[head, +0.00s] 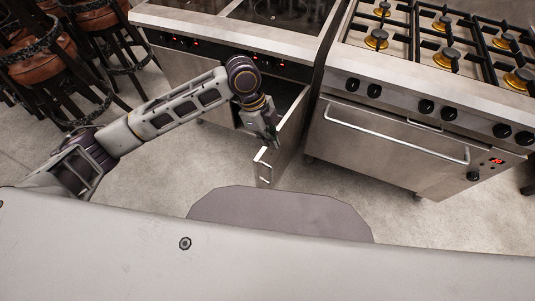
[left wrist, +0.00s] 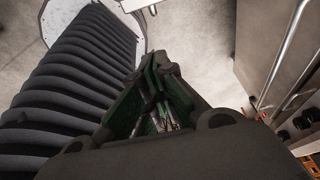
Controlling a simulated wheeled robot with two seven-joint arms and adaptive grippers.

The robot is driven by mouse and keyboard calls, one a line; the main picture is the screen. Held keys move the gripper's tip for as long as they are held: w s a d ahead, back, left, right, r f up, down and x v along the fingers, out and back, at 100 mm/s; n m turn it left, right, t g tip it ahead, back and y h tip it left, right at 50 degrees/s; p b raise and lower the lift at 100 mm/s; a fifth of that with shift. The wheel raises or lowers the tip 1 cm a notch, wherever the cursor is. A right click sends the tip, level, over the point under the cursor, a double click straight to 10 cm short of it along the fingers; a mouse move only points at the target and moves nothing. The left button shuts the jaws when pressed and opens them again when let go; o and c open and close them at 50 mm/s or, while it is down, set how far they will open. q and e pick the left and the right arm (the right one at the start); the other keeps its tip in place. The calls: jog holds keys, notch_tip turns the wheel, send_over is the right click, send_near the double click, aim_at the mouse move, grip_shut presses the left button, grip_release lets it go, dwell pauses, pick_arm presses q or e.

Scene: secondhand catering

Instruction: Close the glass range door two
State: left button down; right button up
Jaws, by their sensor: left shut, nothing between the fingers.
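The glass-topped range (head: 224,38) stands at the back left with dark glass hobs. One lower door (head: 286,139) of it hangs open, swung out towards me, beside a dark opening in the front. A pale handle (head: 263,170) shows at the door's near end. My left gripper (head: 273,138) is beside the door on its left side, close to its upper edge. I cannot tell whether it touches the door. In the left wrist view the fingers (left wrist: 156,70) are together with nothing between them. My right gripper is not in view.
A gas range (head: 413,150) with a long bar handle (head: 398,135) stands to the right of the open door. Dark stools (head: 45,60) crowd the far left. Bare floor (head: 150,160) lies in front of the ranges.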

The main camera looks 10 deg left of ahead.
pick_arm(q)
jog(key=shift+f, duration=0.1)
dwell(0.4)
notch_tip(320, 180, down, 9)
jog(key=b, duration=0.1)
jog(key=shift+w+a+b, duration=0.2)
jog(key=shift+a+b, duration=0.1)
jog(key=shift+a, duration=0.1)
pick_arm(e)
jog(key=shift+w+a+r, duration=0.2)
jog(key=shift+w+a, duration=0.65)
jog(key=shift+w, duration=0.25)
pick_arm(q)
jog(key=shift+f, duration=0.1)
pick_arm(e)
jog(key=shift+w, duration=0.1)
